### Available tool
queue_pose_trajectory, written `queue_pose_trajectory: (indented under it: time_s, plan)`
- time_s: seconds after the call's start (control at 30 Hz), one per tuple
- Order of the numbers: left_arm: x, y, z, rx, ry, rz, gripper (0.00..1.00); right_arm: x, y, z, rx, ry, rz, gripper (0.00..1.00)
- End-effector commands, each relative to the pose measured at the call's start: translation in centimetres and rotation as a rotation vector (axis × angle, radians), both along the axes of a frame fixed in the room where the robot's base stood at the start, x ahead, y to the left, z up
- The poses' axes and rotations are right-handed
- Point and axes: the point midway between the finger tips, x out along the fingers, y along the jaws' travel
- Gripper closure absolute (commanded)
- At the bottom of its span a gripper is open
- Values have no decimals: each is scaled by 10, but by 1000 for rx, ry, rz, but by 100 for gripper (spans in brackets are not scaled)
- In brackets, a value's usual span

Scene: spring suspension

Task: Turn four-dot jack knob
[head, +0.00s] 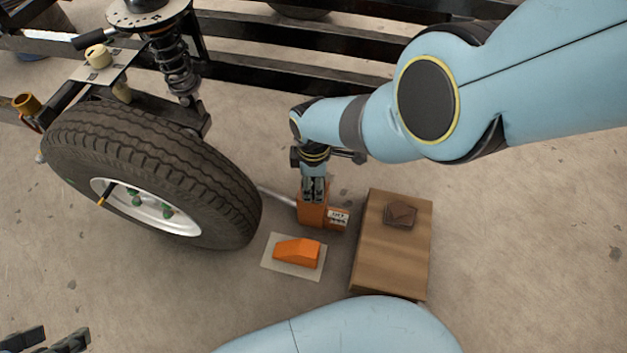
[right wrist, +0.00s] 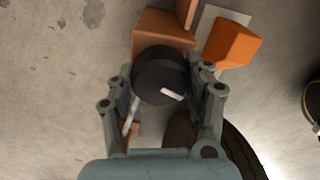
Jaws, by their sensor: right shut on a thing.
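The orange jack (head: 312,212) stands on the floor between the tire and the wooden box, with a small pale label plate (head: 337,214) on its side. The marks on the plate are too small to count. My right gripper (head: 315,186) reaches down over the jack from above. In the right wrist view, its fingers are shut on a round black knob (right wrist: 160,72) with a white pointer mark. The knob is mostly hidden in the head view. My left gripper (head: 47,342) shows at the bottom left corner, fingers apart and empty, partly cut off.
An orange wedge (head: 297,252) lies on a pale mat (head: 280,268) in front of the jack. A wooden box (head: 365,245) with a brown block (head: 400,214) stands to the right. The large tire (head: 225,180) and coil spring (head: 173,65) are at left. Floor at far right is clear.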

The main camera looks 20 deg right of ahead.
Motion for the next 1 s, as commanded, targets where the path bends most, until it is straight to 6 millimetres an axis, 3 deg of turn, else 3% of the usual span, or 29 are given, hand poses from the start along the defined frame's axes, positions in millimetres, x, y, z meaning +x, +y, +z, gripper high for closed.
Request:
queue_pose_trajectory:
  time_s: [0.5, 1.0]
  plan:
    - [-1, 0, 2, 0, 11, 0, 60, 0, -1, -1, -1, 0, 368, 81]
    - [0, 0, 3, 0, 11, 1, 60, 0, -1, -1, -1, 0, 454, 81]
